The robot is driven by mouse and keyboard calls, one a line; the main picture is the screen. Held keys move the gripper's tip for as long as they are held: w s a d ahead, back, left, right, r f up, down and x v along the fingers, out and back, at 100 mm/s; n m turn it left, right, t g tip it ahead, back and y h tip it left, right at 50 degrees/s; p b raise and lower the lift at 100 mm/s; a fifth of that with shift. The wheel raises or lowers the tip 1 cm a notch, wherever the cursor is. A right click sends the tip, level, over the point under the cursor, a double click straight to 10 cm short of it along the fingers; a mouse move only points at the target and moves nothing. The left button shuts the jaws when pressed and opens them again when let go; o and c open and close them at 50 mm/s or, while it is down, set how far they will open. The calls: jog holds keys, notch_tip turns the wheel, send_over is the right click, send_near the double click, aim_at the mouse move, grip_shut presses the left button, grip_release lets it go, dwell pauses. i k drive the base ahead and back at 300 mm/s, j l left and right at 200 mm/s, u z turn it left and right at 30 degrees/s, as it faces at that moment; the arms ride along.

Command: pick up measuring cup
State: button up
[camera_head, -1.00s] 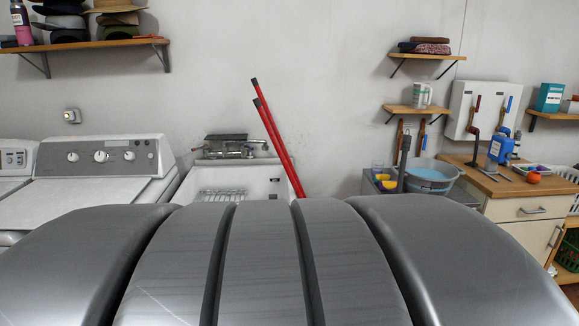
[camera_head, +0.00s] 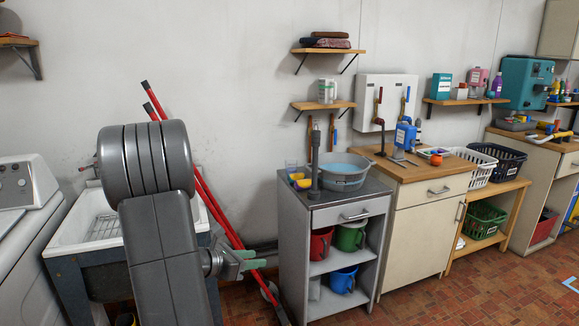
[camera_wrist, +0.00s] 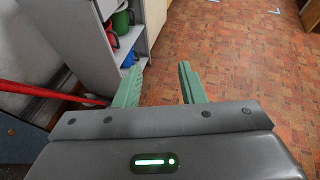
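A small pale cup-like vessel (camera_head: 327,91) stands on the lower wall shelf in the head view. A small clear vessel (camera_head: 291,166) stands at the back left of the grey cabinet top. I cannot tell for sure which one is the measuring cup. My gripper (camera_head: 250,259) is low, left of the grey cabinet and well apart from both vessels. In the wrist view its two green fingers (camera_wrist: 161,68) are spread, with only floor between them. Neither vessel is clear in the wrist view.
The grey cabinet (camera_head: 346,214) carries a basin (camera_head: 345,173), yellow cups (camera_head: 300,181) and a dark upright post. Red, green and blue pots sit on its shelves. Red poles (camera_head: 213,203) lean beside my arm. The tiled floor (camera_head: 440,300) in front is clear.

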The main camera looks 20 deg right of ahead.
aim_at(291, 164)
jog(key=i+l, duration=0.5)
jog(key=i, duration=0.2)
jog(key=i+l, duration=0.45)
jog(key=i, duration=0.25)
jog(key=i+l+u, duration=0.1)
jog(key=i+l, duration=0.4)
jog(key=i, duration=0.2)
